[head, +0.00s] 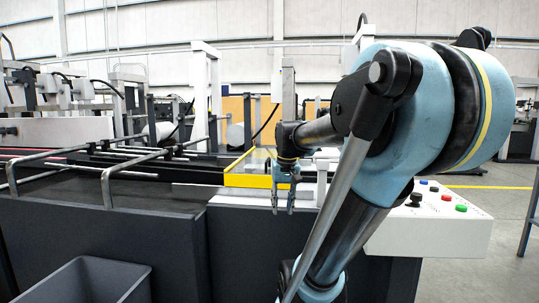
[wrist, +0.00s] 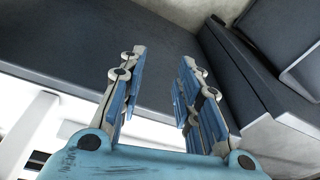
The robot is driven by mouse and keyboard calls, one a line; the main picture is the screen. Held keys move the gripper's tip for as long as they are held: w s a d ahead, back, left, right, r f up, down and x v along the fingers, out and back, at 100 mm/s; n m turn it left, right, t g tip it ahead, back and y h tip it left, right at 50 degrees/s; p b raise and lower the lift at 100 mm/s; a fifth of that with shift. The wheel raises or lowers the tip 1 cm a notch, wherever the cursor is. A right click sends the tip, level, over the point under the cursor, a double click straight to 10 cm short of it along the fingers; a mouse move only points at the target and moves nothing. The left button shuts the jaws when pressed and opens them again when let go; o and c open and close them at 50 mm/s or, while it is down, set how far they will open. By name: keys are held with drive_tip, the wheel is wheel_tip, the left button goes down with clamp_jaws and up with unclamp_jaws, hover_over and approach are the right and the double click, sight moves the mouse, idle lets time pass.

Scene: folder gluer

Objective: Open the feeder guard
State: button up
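The feeder guard appears to be the yellow-edged clear panel (head: 245,181) on top of the machine, in the middle of the head view. Its right part is partly hidden behind my gripper and arm. My gripper (head: 283,200) points down in front of the guard's near yellow edge, towards its right end. Whether it touches the edge cannot be told. In the wrist view my gripper (wrist: 160,58) has its two blue-padded fingers apart with nothing between them. The guard cannot be made out in the wrist view.
A control box (head: 430,220) with coloured buttons and a black knob stands right of my arm. Metal rails (head: 107,180) stick up on the machine's left. A grey bin (head: 85,282) sits at the lower left front. Open floor shows at the right.

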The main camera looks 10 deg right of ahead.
drive_tip(key=w+d+r+m, duration=0.1)
drive_tip(key=w+r, duration=1.5)
drive_tip(key=m+g+y, duration=0.1)
drive_tip(key=m+y, duration=0.1)
approach(268, 159)
drive_tip(key=x, duration=0.8)
drive_tip(key=shift+w, duration=0.2)
clamp_jaws()
